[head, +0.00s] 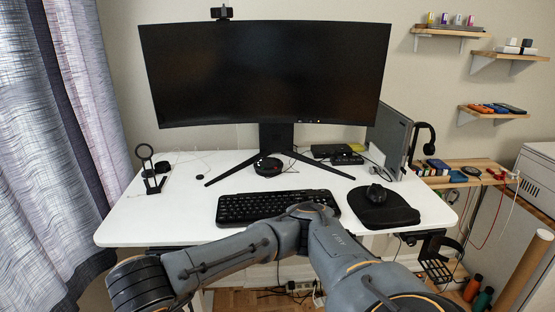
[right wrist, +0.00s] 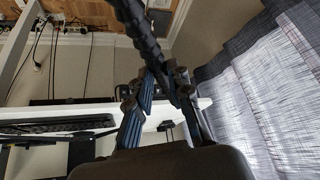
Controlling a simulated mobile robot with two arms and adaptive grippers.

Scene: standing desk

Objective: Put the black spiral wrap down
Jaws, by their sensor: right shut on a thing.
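The black spiral wrap (right wrist: 139,27) shows in the right wrist view as a dark ribbed length. It runs from the top edge down to the fingertips of my right gripper (right wrist: 163,80). The fingers are shut on its lower end, and its far end is cut off by the frame. In the right wrist view the white desk (right wrist: 204,103) appears behind the fingers, apart from the wrap. In the head view the wrap and the right gripper's fingers do not show. My left gripper is in neither view.
In the head view the white desk (head: 190,218) holds a keyboard (head: 262,206), a mouse pad (head: 386,214) with a mouse (head: 376,194), a monitor (head: 265,75) and a black ring stand (head: 149,172). The left part of the desktop is mostly clear. A curtain (head: 55,130) hangs at the left.

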